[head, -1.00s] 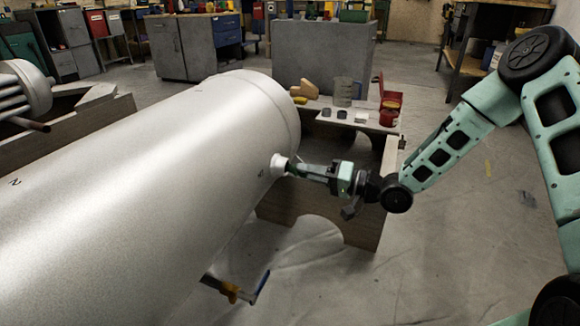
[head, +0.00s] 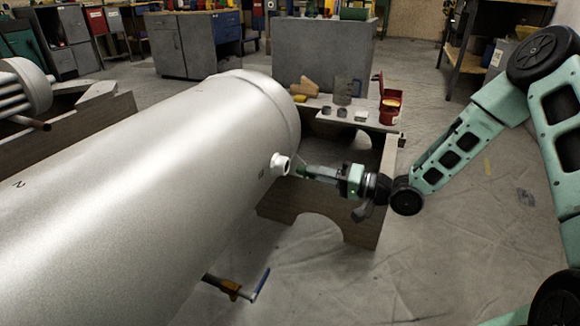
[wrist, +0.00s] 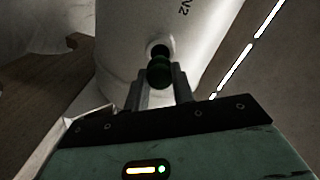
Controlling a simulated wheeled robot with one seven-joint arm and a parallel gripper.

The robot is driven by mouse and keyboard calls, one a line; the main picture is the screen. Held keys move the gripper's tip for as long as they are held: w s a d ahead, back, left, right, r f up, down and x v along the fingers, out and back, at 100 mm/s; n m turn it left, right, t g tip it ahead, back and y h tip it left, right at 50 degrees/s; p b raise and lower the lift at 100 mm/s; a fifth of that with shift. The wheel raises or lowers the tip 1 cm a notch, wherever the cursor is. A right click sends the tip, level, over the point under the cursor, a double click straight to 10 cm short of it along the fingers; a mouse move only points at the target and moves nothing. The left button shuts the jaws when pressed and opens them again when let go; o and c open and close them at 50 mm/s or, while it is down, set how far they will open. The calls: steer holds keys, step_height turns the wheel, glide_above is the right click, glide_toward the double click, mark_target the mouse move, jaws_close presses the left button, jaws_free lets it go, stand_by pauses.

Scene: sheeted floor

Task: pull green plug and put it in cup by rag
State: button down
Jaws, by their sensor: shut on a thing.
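My gripper (head: 306,171) is shut on the green plug (wrist: 159,71) and points left at the big silver tank (head: 170,180). In the wrist view the plug sits between the fingertips, in front of the pale nozzle (wrist: 157,43). In the head view the white nozzle (head: 281,164) on the tank's side shows a dark opening, with a small gap to the fingertips. I cannot make out a rag for sure.
The board (head: 375,126) also holds a red box or can (head: 390,108), a grey upright container (head: 343,88) and tan pieces (head: 307,87). A wooden cradle (head: 365,215) stands under the tank. A blue-handled clamp (head: 240,289) is below.

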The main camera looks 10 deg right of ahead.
steer(key=shift+d, duration=0.1)
steer(key=shift+p+v, duration=0.95)
steer(key=shift+v, duration=1)
steer(key=d+f+m+t+h+p, duration=0.4)
steer(key=d+m+t+h+p, duration=0.3)
steer(key=m+h, duration=0.55)
steer(key=s+r+p, duration=0.3)
steer(key=r+p, duration=0.8)
steer(key=p, duration=0.1)
steer(key=s+r+n+h+p, duration=0.1)
steer(key=s+r+p, duration=0.2)
steer(key=r+p, duration=0.9)
steer(key=s+r+h+p, duration=0.1)
steer(key=s+r+p, duration=0.2)
steer(key=r+p, duration=0.8)
steer(key=p, duration=0.3)
steer(key=shift+d+r+n, duration=0.25)
steer(key=shift+r+n, duration=0.05)
steer(key=shift+n, duration=0.05)
